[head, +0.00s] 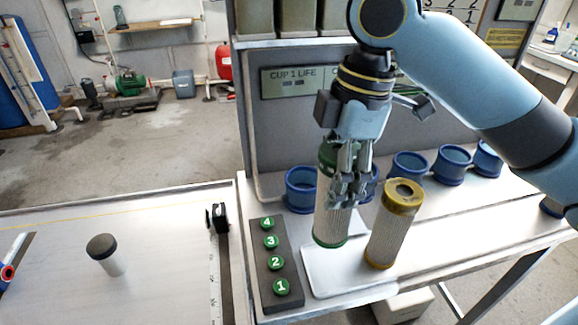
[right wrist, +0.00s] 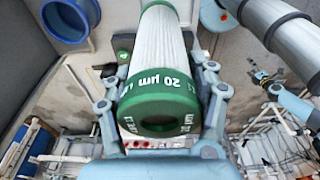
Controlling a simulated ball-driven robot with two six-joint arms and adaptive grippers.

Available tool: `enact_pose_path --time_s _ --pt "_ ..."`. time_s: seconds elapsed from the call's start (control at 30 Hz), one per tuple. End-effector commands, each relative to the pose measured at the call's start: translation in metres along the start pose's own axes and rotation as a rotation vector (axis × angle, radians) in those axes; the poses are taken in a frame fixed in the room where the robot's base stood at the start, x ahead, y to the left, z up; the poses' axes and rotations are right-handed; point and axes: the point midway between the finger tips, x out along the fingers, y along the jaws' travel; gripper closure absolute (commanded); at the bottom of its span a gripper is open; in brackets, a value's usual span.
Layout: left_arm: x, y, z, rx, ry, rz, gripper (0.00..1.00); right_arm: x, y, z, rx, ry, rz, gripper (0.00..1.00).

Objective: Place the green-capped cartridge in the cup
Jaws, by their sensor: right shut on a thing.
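My right gripper (head: 348,195) is shut on the green-capped cartridge (head: 332,220), a white pleated cylinder with green end caps. It is held nearly upright, tilted slightly, by its upper part. Its lower end shows over the left edge of a white pad; I cannot tell how high above it. In the right wrist view, the cartridge (right wrist: 164,42) lies between the fingers, its green "20 µm" end towards the camera. Blue cups stand in a row behind: one at left (head: 300,190), one partly hidden by the gripper, and others (head: 408,166) to the right. My left gripper is not in view.
A yellow-capped cartridge (head: 390,225) stands close right of the held one on the white pad (head: 345,285). A dark strip with numbered green buttons (head: 272,262) lies to the left. A dark-capped white cylinder (head: 105,255) stands on the left table (head: 150,290), otherwise mostly clear.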

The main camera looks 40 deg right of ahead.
Motion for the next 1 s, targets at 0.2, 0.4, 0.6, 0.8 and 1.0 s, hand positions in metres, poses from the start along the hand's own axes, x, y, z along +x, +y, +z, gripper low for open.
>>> enact_pose_path --time_s 0.2,0.4,0.6,0.8,1.0 --pt "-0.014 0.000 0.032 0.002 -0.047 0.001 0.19 -0.003 0.059 -0.001 0.005 0.002 0.002 0.79" --pt "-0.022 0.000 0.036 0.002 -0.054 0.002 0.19 -0.003 0.116 -0.001 0.004 0.002 0.001 0.79" --pt "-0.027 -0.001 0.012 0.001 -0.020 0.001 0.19 -0.002 0.160 -0.001 0.003 0.003 0.000 0.79" --pt "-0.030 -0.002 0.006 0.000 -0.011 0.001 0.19 0.021 0.171 0.003 0.001 0.000 -0.003 0.79" --pt "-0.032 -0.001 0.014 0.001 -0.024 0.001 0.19 0.036 0.171 0.006 0.000 0.000 -0.001 0.79"
